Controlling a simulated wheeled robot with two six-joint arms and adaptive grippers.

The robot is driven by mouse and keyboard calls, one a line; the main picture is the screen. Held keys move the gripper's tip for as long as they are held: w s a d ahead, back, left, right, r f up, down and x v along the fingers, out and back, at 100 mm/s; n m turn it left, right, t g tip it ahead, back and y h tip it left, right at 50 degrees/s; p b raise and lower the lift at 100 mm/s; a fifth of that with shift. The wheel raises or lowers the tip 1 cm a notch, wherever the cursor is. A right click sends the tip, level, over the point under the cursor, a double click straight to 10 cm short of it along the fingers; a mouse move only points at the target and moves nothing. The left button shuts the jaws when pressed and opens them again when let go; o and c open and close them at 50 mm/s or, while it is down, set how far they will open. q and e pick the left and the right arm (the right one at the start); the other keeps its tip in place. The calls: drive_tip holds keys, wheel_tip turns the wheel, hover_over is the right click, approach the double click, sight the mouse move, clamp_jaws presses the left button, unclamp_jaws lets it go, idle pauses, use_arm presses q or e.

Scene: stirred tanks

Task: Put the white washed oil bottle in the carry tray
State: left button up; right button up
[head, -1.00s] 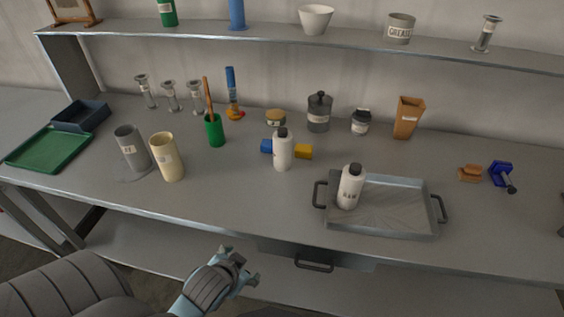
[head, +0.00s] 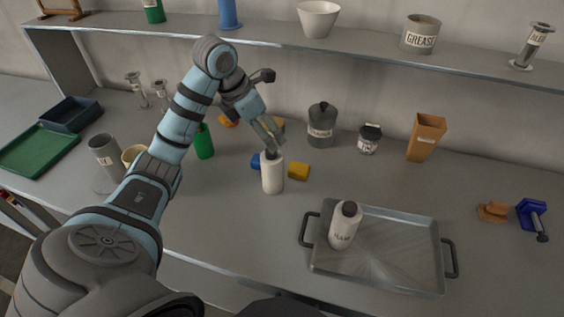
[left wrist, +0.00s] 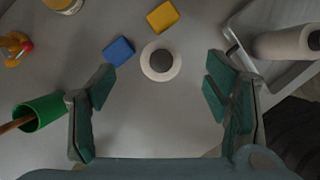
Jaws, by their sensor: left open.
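A white bottle with a dark cap (head: 272,176) stands upright on the bench. It also shows from above in the left wrist view (left wrist: 160,66). My left gripper (head: 270,141) is open and empty, pointing down at the bottle's cap from above. In the left wrist view the bottle lies between and slightly beyond the spread fingertips (left wrist: 160,84). The grey metal carry tray (head: 395,255) with two side handles is to the right. A second white bottle with a dark cap and a label (head: 344,226) stands in the tray's left part. My right gripper is not in view.
Close around the bottle are a blue block (left wrist: 118,50) and a yellow block (head: 299,171). A green cup (head: 204,142) stands left, partly behind my arm. A grey canister (head: 320,126) and a small jar (head: 369,139) stand behind. The tray's right part is empty.

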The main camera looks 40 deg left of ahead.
sight(268, 154)
use_arm(q)
drive_tip(key=f+b, duration=0.1)
drive_tip(key=f, duration=0.1)
drive_tip(key=f+b, duration=0.4)
drive_tip(key=shift+s+d+f, duration=0.15)
drive_tip(key=shift+s+d, duration=0.1)
drive_tip(key=shift+d, duration=0.15)
drive_tip(key=shift+w+d+f, duration=0.1)
drive_tip(key=shift+w+f, duration=0.1)
drive_tip(key=shift+f, duration=0.05)
drive_tip(key=x, duration=0.4)
drive_tip(key=w+x, duration=0.1)
drive_tip(key=x, duration=0.1)
drive_tip(key=shift+a+r, duration=0.1)
drive_tip(key=shift+a, duration=0.25)
drive_tip(key=shift+s+d, duration=0.1)
drive_tip(key=shift+s, duration=0.05)
drive_tip(key=shift+c, duration=0.2)
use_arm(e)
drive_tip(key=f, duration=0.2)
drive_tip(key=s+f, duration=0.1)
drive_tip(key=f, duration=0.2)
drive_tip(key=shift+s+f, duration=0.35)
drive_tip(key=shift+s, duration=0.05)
use_arm(q)
drive_tip(key=c, duration=1.3)
clamp_jaws()
